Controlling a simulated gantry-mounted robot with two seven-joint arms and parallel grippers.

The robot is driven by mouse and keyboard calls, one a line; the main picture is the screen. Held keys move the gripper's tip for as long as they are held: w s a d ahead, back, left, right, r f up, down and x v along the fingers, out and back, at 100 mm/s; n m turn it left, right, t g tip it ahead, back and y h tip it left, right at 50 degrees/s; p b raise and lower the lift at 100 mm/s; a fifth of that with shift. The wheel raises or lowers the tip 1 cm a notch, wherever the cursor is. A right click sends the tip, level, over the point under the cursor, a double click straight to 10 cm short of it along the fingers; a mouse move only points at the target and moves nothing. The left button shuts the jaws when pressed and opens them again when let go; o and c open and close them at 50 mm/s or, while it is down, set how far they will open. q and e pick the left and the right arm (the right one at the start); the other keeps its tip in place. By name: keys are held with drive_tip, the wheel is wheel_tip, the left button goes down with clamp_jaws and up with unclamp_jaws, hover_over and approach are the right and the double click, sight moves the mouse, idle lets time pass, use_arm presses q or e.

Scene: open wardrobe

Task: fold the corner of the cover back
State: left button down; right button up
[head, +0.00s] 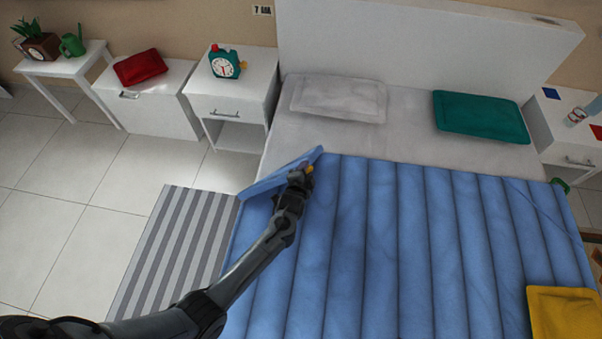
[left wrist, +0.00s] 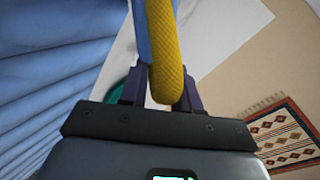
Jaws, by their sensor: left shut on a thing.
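The blue quilted cover (head: 385,240) lies over the lower part of the bed. Its upper left corner (head: 275,180) is lifted and tilted at the bed's left edge. My left gripper (head: 302,175) is at this corner, shut on a yellow, textured tab. The tab (left wrist: 164,50) shows clearly between the dark purple fingers (left wrist: 160,88) in the left wrist view, against a blue strip of cover. More of the cover (left wrist: 50,80) fills the left of that view. My right gripper is not in view.
A grey pillow (head: 338,98) and a green pillow (head: 482,117) lie near the headboard (head: 420,45). A yellow cushion (head: 565,313) is at lower right. A striped rug (head: 175,250) lies beside the bed.

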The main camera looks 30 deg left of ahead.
use_arm(q)
drive_tip(key=shift+w+a+r, duration=0.25)
drive_tip(key=shift+a+r, duration=0.2)
drive_tip(key=shift+a, duration=0.05)
drive_tip(key=shift+a+f, duration=0.1)
